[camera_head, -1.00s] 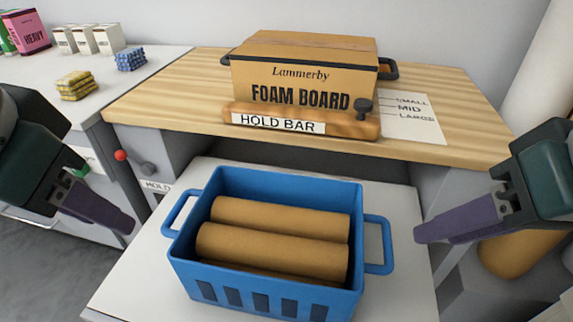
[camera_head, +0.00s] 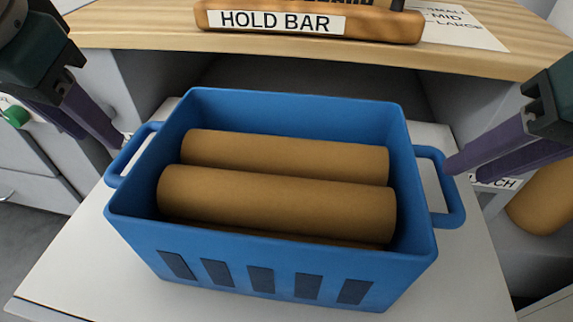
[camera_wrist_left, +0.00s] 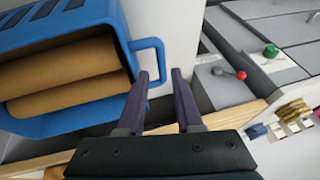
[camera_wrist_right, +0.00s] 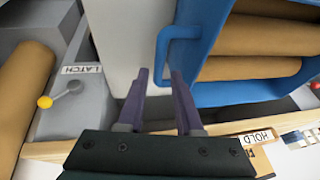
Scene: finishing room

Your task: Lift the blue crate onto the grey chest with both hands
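The blue crate (camera_head: 270,262) stands upright on a pale flat top (camera_head: 70,262). It holds brown rolls (camera_head: 275,200). Its left handle (camera_head: 122,170) and right handle (camera_head: 459,212) stick out at the sides. My left gripper (camera_head: 112,146) is open at the left handle; in the left wrist view its fingertips (camera_wrist_left: 160,72) lie on either side of the handle bar. My right gripper (camera_head: 466,170) is open at the right handle, with its fingertips (camera_wrist_right: 160,72) on either side of the bar. Neither is closed on it. I cannot tell which unit is the grey chest.
A wooden bench top (camera_head: 140,32) with a hold bar (camera_head: 310,26) lies behind the crate. A drawer unit (camera_head: 45,165) stands at left. A brown roll (camera_head: 545,200) and a latch label (camera_head: 495,182) are at right. The left wrist view shows a red knob (camera_wrist_left: 241,75) and green knob (camera_wrist_left: 270,51).

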